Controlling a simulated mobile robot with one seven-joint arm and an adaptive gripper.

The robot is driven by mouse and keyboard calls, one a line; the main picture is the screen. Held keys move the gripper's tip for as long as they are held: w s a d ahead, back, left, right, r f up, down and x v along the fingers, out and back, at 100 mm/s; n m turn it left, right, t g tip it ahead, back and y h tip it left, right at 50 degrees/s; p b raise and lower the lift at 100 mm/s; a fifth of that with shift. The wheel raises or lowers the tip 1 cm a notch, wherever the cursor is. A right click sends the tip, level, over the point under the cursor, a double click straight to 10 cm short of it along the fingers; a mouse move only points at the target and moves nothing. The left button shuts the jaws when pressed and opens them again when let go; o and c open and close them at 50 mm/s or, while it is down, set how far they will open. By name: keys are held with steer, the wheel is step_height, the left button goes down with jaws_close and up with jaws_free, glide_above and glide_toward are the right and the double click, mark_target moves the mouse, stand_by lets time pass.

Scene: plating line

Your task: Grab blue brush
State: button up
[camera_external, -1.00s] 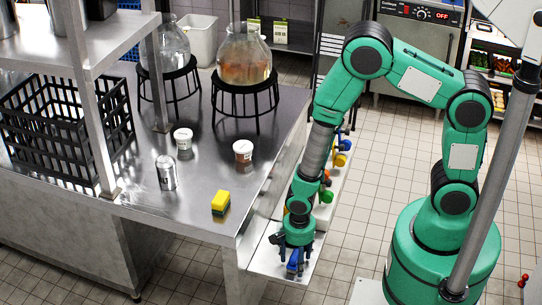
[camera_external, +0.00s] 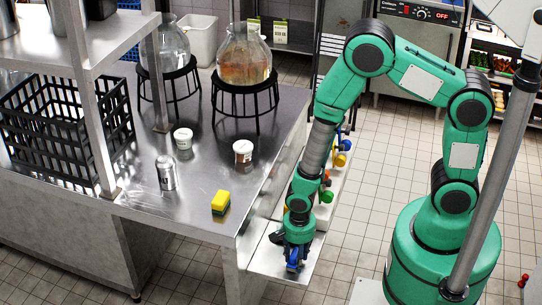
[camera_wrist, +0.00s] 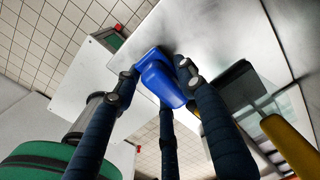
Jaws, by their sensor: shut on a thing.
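The blue brush (camera_external: 292,266) is at the lower shelf along the table's right side. In the wrist view its blue body (camera_wrist: 163,82) sits between the dark fingers of my gripper (camera_wrist: 158,80). My gripper also shows in the external view (camera_external: 290,256), pointing down over the shelf. The fingers are closed against the brush. Most of the brush is hidden by the gripper in the external view, and I cannot tell whether it still touches the shelf.
The metal table (camera_external: 150,215) holds a yellow-green sponge (camera_external: 220,202), a can (camera_external: 166,173), two small tubs (camera_external: 243,152), a black crate (camera_external: 50,140) and glass jars on stands (camera_external: 243,62). Coloured items (camera_external: 343,152) stand farther along the shelf (camera_external: 262,258).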

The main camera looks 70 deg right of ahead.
steer(key=r, duration=0.1)
steer(key=r+p, duration=0.1)
steer(key=r, duration=0.1)
steer(key=shift+s, duration=0.35)
steer(key=s+d+r+p, duration=0.1)
steer(key=s+p, duration=0.2)
steer(key=s, duration=1.2)
steer(key=shift+s+d, duration=0.15)
steer(key=shift+d, duration=0.05)
steer(key=shift+r, duration=0.1)
